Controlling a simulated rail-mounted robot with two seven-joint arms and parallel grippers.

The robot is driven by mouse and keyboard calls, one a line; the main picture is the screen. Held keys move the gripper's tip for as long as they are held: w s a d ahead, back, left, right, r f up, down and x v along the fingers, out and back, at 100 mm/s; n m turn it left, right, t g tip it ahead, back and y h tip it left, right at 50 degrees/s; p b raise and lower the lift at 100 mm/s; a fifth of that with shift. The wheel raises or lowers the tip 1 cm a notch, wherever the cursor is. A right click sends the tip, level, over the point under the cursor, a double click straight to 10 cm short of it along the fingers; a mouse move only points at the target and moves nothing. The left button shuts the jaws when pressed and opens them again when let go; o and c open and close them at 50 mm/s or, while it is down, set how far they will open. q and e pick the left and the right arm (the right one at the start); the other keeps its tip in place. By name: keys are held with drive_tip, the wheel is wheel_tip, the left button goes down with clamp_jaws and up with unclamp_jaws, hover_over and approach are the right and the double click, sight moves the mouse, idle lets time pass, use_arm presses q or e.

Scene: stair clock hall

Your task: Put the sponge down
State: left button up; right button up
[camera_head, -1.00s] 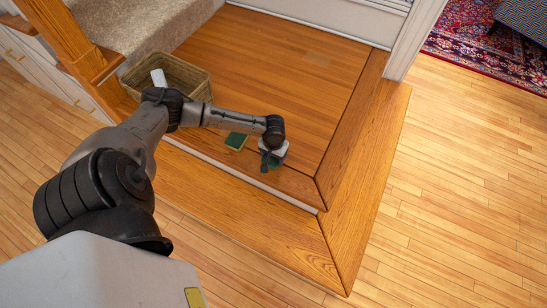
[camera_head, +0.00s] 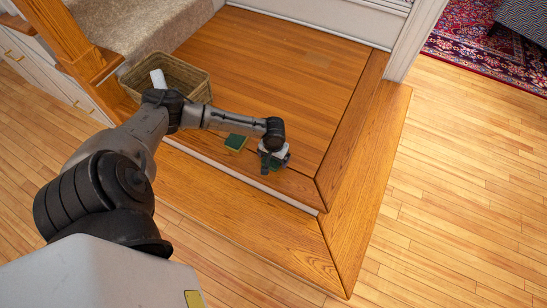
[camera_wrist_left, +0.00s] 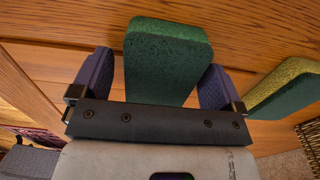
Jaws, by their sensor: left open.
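A green sponge (camera_wrist_left: 165,60) lies between the spread fingers of my left gripper (camera_wrist_left: 157,80) in the left wrist view. A gap shows on its left side. It appears to rest on the wooden landing. In the head view my left gripper (camera_head: 274,163) is low over the landing's front edge, and its hand mostly hides this sponge. A second sponge, green and yellow (camera_head: 236,142), lies on the landing just left of the gripper. It also shows at the right of the left wrist view (camera_wrist_left: 288,90). My right gripper is not in view.
A wicker basket (camera_head: 197,87) with a white roll-like thing (camera_head: 158,78) stands at the landing's left, by the carpeted stairs (camera_head: 140,30). The wooden landing (camera_head: 290,70) is clear behind the gripper. A step edge (camera_head: 320,205) runs along its front.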

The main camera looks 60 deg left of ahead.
use_arm(q)
wheel_tip(320, 180, up, 6)
drive_tip(key=p, duration=0.6)
drive_tip(key=shift+r, duration=0.1)
wheel_tip(320, 180, up, 7)
drive_tip(key=p, duration=0.5)
drive_tip(key=s+d+m+t+h, duration=0.1)
drive_tip(key=s+d+m, duration=0.3)
drive_tip(key=d, duration=0.7)
drive_tip(key=s+d+m+t+h, duration=0.1)
drive_tip(key=s+d+m, duration=0.3)
drive_tip(key=d, duration=0.6)
drive_tip(key=s+d+r+m+t+y, duration=0.1)
drive_tip(key=s+r, duration=0.5)
drive_tip(key=s, duration=0.2)
drive_tip(key=shift+s+d+r+t+y, duration=0.2)
drive_tip(key=shift+s+d+t+y, duration=0.1)
drive_tip(key=shift+y, duration=0.1)
drive_tip(key=shift+w+a, duration=0.1)
drive_tip(key=shift+w, duration=0.05)
